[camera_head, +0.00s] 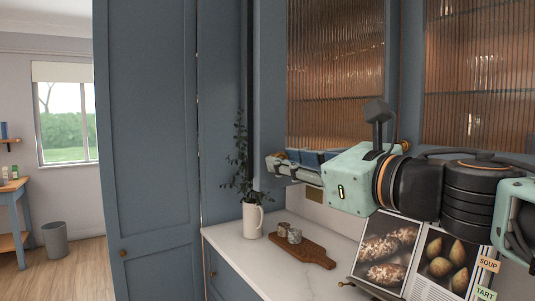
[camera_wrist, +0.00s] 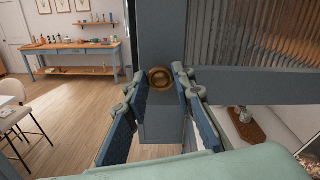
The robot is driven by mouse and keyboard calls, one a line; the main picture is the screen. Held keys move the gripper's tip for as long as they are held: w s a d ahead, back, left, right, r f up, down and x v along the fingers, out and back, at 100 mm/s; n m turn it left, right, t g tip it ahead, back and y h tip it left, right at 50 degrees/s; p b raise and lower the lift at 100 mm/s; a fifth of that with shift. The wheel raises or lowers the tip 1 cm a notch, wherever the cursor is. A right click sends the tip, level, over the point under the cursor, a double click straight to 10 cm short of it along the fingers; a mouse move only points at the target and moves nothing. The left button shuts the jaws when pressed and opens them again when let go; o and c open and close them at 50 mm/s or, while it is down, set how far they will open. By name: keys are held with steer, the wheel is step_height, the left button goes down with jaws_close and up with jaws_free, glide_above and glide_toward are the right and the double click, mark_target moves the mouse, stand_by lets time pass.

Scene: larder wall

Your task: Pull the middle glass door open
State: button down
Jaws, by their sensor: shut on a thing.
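The middle glass door (camera_head: 335,70) has a blue-grey frame and ribbed glass. It stands swung out from the wall unit, with its free left edge towards the room; its stile also shows in the wrist view (camera_wrist: 160,30). A round brass knob (camera_wrist: 160,78) sits low on that stile. My gripper (camera_head: 276,162) reaches in from the right at the door's lower left corner. In the wrist view its two dark-padded fingers (camera_wrist: 161,88) close around the knob from either side. The knob is hidden behind the fingers in the head view.
Below the door, a pale worktop (camera_head: 230,238) holds a white jug (camera_head: 252,221) with a plant, a wooden board (camera_head: 310,249) with small jars, and an open picture book (camera_head: 418,262). Another glass door (camera_head: 480,75) is at right. Open floor (camera_wrist: 75,100) lies left of the door.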

steer(key=shift+n+g+y, duration=0.5)
steer(key=shift+y, duration=0.3)
steer(key=shift+v, duration=2.55)
steer(key=shift+w+d+r, duration=0.1)
steer(key=shift+w, duration=0.05)
steer(key=c, duration=1.6)
jaws_free()
steer(key=v, duration=1.2)
